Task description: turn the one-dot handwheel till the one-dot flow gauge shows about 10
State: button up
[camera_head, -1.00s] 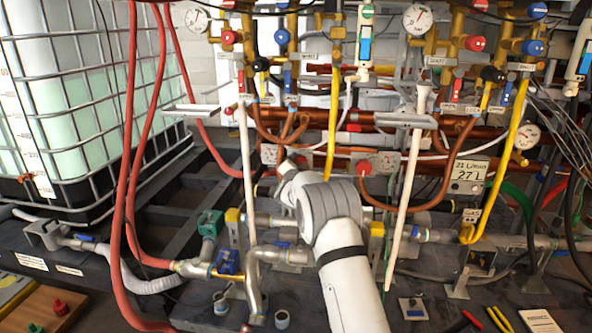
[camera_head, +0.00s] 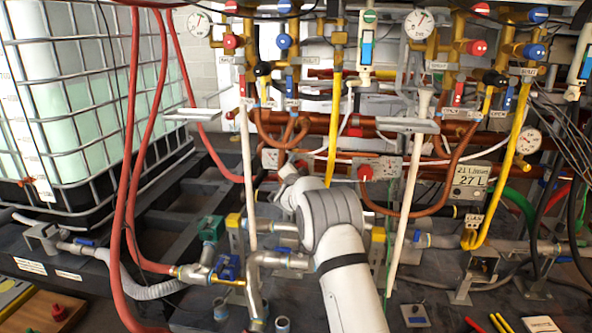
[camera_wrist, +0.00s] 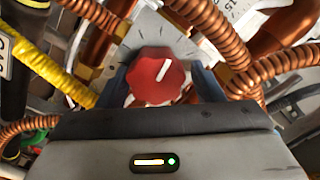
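A red lobed handwheel (camera_wrist: 157,76) with a white stripe shows in the wrist view, in front of a grey plate (camera_wrist: 165,36) with tick marks. The fingers of my gripper (camera_wrist: 160,86) lie on its left and right sides; I cannot tell whether they touch it. No dot mark is readable on it. In the head view my arm (camera_head: 340,245) hides most of the gripper. Part of a white numbered dial (camera_wrist: 243,12) shows at the wrist view's top. I cannot tell which gauge is the one-dot one.
A meter box (camera_head: 469,180) at the right shows a number and an L/min label. Round gauges (camera_head: 418,23) sit among the pipes. Copper corrugated hoses (camera_wrist: 275,68) and a yellow hose (camera_wrist: 68,84) run close beside the gripper. Red hoses (camera_head: 128,170) hang at the left.

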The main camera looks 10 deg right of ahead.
jog(key=shift+s, duration=0.15)
jog(key=p+v, duration=0.1)
jog(key=v, duration=0.6)
jog(key=shift+s+p, duration=0.25)
jog(key=shift+p, duration=0.05)
jog(key=shift+a, duration=0.1)
